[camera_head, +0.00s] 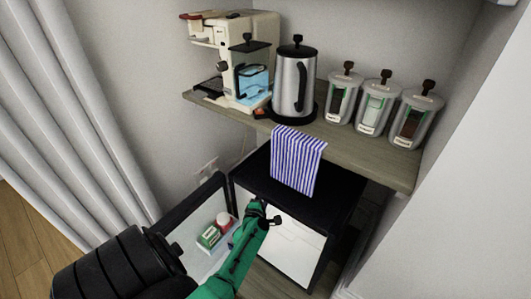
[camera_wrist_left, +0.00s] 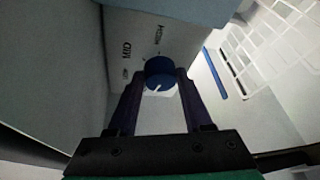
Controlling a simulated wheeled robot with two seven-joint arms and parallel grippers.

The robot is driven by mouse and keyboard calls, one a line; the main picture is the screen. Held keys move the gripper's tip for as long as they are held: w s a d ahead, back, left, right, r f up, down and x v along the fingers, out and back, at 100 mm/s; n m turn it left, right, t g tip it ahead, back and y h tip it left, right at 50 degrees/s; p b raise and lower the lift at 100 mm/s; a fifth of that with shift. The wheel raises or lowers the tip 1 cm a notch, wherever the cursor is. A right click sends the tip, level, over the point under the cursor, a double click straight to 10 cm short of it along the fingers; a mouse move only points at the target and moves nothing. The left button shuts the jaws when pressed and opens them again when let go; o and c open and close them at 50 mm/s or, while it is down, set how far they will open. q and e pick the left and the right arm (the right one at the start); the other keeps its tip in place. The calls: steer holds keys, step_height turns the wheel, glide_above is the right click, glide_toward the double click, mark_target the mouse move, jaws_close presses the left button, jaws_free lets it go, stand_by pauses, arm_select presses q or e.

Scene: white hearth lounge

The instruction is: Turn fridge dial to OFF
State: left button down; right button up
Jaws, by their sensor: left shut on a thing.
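The small black fridge (camera_head: 338,198) stands under the wooden shelf, with its door (camera_head: 186,212) swung open to the left. Its blue round dial (camera_wrist_left: 160,67) is on the pale inner wall in the left wrist view. The dial has a white pointer mark on its lower part. MID and HIGH are printed around it; a smaller label at the left is too small to read. My left gripper (camera_head: 263,212) reaches into the fridge opening. Its dark fingers are shut on the dial, one on each side. The dial is hidden in the head view. My right gripper is not in view.
A wire rack (camera_wrist_left: 275,40) is inside. A coffee machine, kettle (camera_head: 294,85) and canisters stand on the shelf (camera_head: 345,140) above.

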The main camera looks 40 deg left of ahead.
arm_select(q)
steer(key=shift+c, duration=1.6)
jaws_free()
steer(key=shift+s, duration=0.1)
steer(key=p+v, duration=0.2)
steer(key=v, duration=1.2)
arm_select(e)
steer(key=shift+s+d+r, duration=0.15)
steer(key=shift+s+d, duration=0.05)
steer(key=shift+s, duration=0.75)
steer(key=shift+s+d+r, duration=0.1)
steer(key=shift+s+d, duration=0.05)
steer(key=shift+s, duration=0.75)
arm_select(q)
steer(key=shift+s+d, duration=0.1)
steer(key=shift+d, duration=0.05)
